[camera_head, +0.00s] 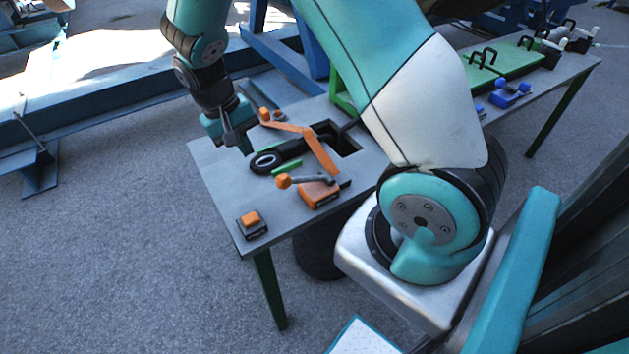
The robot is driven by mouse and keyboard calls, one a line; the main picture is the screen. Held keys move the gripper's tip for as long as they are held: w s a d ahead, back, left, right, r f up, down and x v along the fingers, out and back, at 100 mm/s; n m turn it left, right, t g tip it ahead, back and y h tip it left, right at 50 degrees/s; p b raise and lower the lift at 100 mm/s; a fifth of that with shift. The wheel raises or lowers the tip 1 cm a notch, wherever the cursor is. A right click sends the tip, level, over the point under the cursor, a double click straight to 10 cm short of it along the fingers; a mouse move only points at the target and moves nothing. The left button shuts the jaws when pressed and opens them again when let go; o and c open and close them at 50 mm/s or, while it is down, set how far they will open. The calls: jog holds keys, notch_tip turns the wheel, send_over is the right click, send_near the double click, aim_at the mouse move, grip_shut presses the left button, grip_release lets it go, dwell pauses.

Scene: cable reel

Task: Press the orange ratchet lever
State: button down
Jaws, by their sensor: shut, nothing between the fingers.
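A long bent orange lever (318,150) lies over a black ring-ended part (265,161) on the grey table (225,190). I take it for the ratchet lever, but cannot be sure. Nearer me, an orange block (319,194) carries a grey handle with an orange knob (284,181). My gripper (241,142) is shut and empty, pointing down above the table's left edge, left of the lever's far end. It looks apart from the lever, though its exact height is hard to tell.
A small orange-topped box (251,222) sits at the near left corner. A dark square opening (345,142) is in the tabletop beside the lever. Green panel (505,66) and blue fixture (510,92) stand farther right. My arm hides the table's middle.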

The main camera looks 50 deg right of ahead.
jog(key=s+a+r+n+t+y, duration=0.1)
jog(key=s+a+r+n+y, duration=0.2)
jog(key=s+a+r+n, duration=0.2)
jog(key=s+a+r+n+t+y, duration=0.1)
jog(key=s+a+r+n+y, duration=0.2)
jog(key=s+a+r, duration=0.7)
jog(key=s+r+n, duration=0.2)
jog(key=s+r, duration=0.1)
jog(key=s, duration=0.2)
jog(key=shift+s+a+n, duration=0.3)
jog(key=shift+a+n, duration=0.05)
jog(key=shift+n, duration=0.05)
jog(key=shift+r, duration=0.1)
